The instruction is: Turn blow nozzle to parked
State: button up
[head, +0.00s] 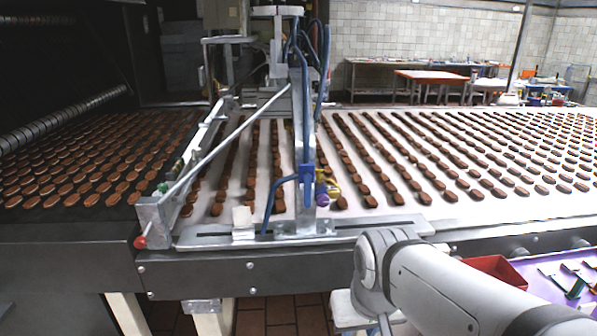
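A metal post (297,130) stands on a slotted plate at the near edge of the conveyor, with blue hoses around it. A blue fitting (307,178) sits low on the post, with a blue tube (268,205) bending down to the plate. Small purple (323,199) and yellow (333,188) parts show just right of the post. Which of these is the blow nozzle, and which way it points, I cannot tell for sure. My grey arm enters at the lower right and bends in front of the conveyor's edge; my gripper is out of view.
Rows of brown biscuits cover the conveyor (480,212). A slanted metal rod (225,140) crosses left of the post; a red ball (140,242) shows at the near-left corner. A red bin (497,268) and a purple surface with tools (545,270) are at lower right.

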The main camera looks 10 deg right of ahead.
aim_at(319, 178)
jog(key=z, duration=0.15)
jog(key=i, duration=0.95)
jog(key=u, duration=0.1)
